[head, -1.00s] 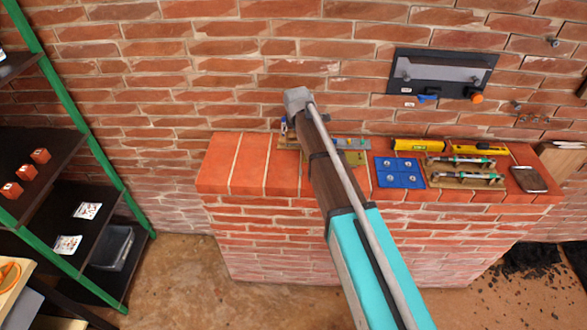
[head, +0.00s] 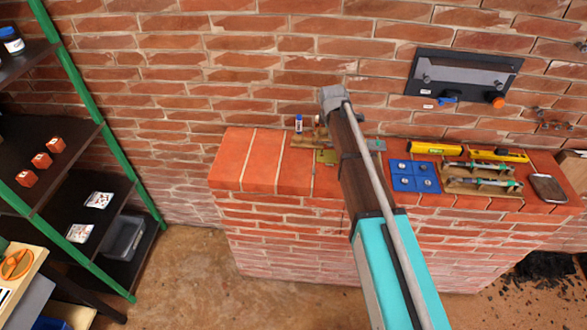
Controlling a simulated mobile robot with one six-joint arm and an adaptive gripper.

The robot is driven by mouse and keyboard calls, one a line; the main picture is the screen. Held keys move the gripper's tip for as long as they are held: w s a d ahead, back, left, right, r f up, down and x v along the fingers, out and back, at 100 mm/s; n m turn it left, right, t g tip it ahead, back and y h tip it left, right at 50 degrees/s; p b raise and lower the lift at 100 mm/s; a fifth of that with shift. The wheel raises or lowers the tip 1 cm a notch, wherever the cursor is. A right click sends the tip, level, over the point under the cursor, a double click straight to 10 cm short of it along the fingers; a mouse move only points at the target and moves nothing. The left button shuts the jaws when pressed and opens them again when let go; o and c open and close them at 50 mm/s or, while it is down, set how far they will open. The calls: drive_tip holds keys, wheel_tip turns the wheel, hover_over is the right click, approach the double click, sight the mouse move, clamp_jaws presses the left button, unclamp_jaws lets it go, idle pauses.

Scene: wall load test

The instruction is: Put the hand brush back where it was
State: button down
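I cannot clearly make out a hand brush in the head view. A dark flat oblong thing with a brownish rim (head: 548,188) lies at the right end of the brick ledge (head: 243,172); I cannot tell whether it is the brush. My arm reaches up across the middle of the picture to a grey joint in front of the brick wall. My gripper does not show, so its state and anything in it are hidden.
On the ledge are a small bottle (head: 299,124), a blue plate (head: 415,176), yellow levels (head: 434,148) and tools on a wooden holder (head: 481,188). A dark wall plate (head: 465,82) hangs above. A green-framed shelf (head: 112,160) stands left. The ledge's left end is bare.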

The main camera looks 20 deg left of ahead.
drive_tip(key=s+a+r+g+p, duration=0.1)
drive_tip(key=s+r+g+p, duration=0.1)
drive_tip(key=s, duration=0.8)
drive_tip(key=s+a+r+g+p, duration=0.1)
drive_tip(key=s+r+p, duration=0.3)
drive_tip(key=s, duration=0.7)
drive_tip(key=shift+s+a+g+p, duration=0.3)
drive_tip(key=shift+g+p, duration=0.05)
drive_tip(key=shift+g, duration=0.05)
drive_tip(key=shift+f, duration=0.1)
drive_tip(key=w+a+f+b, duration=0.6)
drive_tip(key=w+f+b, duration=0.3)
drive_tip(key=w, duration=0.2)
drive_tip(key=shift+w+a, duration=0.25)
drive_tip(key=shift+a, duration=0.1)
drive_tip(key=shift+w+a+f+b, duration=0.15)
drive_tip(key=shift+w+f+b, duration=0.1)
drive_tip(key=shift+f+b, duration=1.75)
